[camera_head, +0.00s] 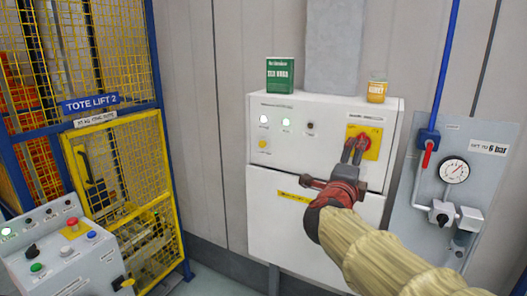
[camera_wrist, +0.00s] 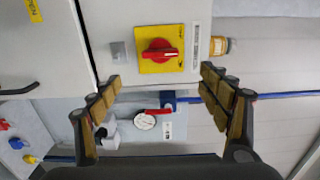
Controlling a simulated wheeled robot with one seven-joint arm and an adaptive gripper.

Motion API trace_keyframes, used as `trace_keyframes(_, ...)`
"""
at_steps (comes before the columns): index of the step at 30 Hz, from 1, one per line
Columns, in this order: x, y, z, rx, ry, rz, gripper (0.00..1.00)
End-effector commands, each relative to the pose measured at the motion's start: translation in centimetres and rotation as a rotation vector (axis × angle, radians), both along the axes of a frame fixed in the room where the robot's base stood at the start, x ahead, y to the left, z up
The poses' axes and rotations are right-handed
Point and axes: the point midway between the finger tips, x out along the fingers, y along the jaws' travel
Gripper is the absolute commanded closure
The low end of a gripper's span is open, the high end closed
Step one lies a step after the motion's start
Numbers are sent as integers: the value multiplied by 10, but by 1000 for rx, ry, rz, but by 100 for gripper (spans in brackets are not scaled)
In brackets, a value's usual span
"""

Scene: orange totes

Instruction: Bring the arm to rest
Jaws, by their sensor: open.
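My gripper (camera_head: 353,150) is in front of the white cabinet (camera_head: 268,215), with its fingers overlapping the yellow plate (camera_head: 374,145) of the rotary switch. The wrist view shows the red switch knob (camera_wrist: 160,55) on its yellow plate (camera_wrist: 147,66). My gripper (camera_wrist: 160,84) is open there, its two padded fingers wide apart and nothing between them in its grasp. The knob lies beyond the fingertips, apart from them. My arm reaches in from the lower right.
A green box (camera_head: 280,75) and a small yellow tin (camera_head: 377,92) stand on the cabinet. A pressure gauge panel (camera_head: 430,190) with a blue pipe (camera_head: 444,70) is close on the right. A control console (camera_head: 70,255) and yellow mesh gate (camera_head: 125,165) are left.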

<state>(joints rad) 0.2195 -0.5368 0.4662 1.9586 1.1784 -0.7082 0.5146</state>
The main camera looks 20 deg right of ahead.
Motion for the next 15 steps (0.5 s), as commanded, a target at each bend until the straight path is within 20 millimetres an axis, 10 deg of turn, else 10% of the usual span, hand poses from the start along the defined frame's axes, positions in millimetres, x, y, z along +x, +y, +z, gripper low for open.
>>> trace_keyframes(8, 25, 25, -15, -41, 114, 135, 23)
trace_keyframes(15, 49, 138, -91, -270, 517, 632, 23)
